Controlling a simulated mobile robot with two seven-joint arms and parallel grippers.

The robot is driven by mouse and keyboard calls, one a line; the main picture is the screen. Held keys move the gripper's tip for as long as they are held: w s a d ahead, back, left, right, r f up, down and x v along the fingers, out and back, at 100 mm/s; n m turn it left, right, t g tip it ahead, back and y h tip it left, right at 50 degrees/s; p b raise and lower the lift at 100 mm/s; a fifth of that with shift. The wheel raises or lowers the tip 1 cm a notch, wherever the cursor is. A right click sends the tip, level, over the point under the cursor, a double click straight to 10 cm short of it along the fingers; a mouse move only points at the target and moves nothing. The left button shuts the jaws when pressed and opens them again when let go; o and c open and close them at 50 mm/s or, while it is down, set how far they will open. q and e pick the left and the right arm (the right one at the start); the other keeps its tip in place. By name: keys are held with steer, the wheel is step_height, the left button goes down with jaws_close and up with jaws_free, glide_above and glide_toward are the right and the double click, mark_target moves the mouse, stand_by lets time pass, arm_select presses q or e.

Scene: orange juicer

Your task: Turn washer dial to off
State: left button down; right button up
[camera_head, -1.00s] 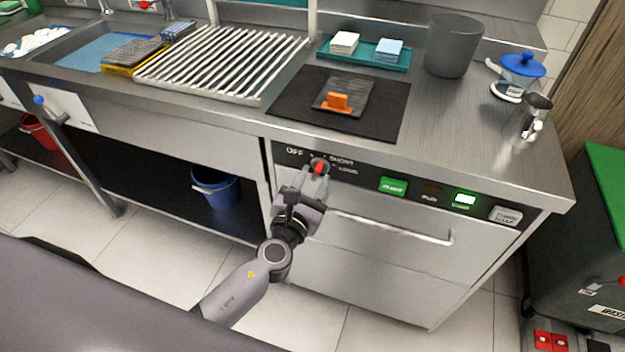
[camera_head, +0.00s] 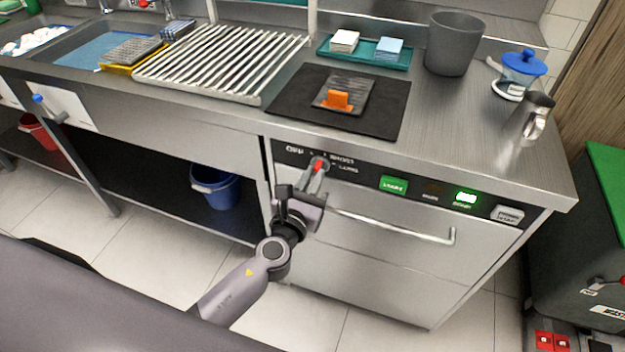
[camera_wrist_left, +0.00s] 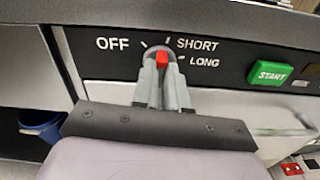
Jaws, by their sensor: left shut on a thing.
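The washer dial (camera_wrist_left: 155,57) is a round knob with a red marker (camera_wrist_left: 162,57), on the black control strip of the washer (camera_head: 380,240). White labels OFF, SHORT and LONG surround it in the left wrist view, with OFF to its left and SHORT and LONG to its right. My left gripper (camera_head: 316,171) is shut on the dial, one finger on each side of it; its fingers (camera_wrist_left: 161,75) also show in the left wrist view. The fingers hide the lower part of the dial. I cannot tell exactly which label the marker points to. My right gripper is not in view.
A green START button (camera_head: 394,186) and a lit indicator (camera_head: 466,197) are to the right on the strip. The washer's handle bar (camera_head: 395,229) runs below it. The counter edge overhangs above the strip. A blue bucket (camera_head: 215,188) stands under the counter at left.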

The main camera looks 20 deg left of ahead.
arm_select(q)
steer(key=n+b, duration=0.1)
steer(key=n, duration=0.2)
steer(key=n+b, duration=0.1)
steer(key=n, duration=0.3)
steer(key=shift+a+f+b, duration=0.1)
steer(key=shift+f+b, duration=0.1)
steer(key=shift+b, duration=0.15)
steer(key=shift+n+b, duration=0.5)
steer(key=shift+n, duration=1)
steer(key=c, duration=1.2)
jaws_free()
steer(key=shift+r, duration=0.1)
steer(key=shift+o, duration=0.2)
steer(key=shift+s, duration=0.1)
steer(key=s, duration=0.7)
steer(key=shift+a+b, duration=0.15)
steer(key=shift+b, duration=0.15)
